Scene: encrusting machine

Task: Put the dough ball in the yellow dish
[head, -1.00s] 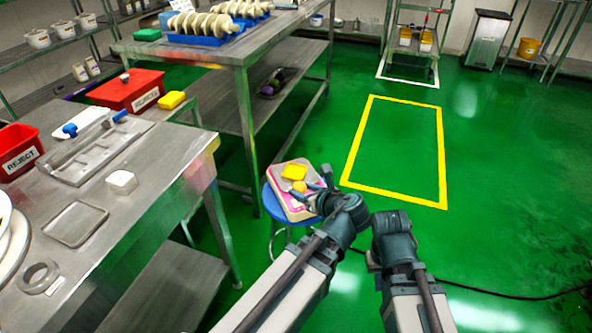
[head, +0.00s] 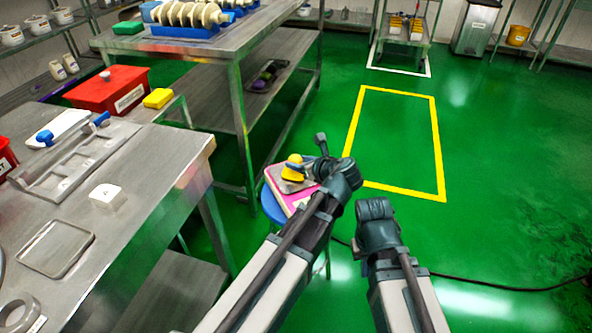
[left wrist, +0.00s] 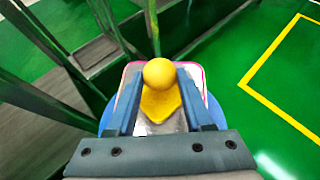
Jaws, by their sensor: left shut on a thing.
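The yellow-orange dough ball (left wrist: 158,73) is between the two fingertips of my left gripper (left wrist: 158,78), which is shut on it. In the head view the ball (head: 295,158) shows just above the yellow dish (head: 291,173). The yellow dish (left wrist: 160,104) also shows below the ball in the left wrist view, partly covered by it. I cannot tell the exact gap between ball and dish. The dish lies on a pink-edged white board on the blue stool (head: 271,205). My right arm's wrist shows in the head view, but its gripper does not show clearly.
A steel table (head: 150,190) with trays and a white block (head: 107,197) stands at the left. A red bin (head: 105,88) and a yellow sponge-like block (head: 158,98) stand behind it. Green floor is open to the right; a black cable (head: 490,287) crosses it.

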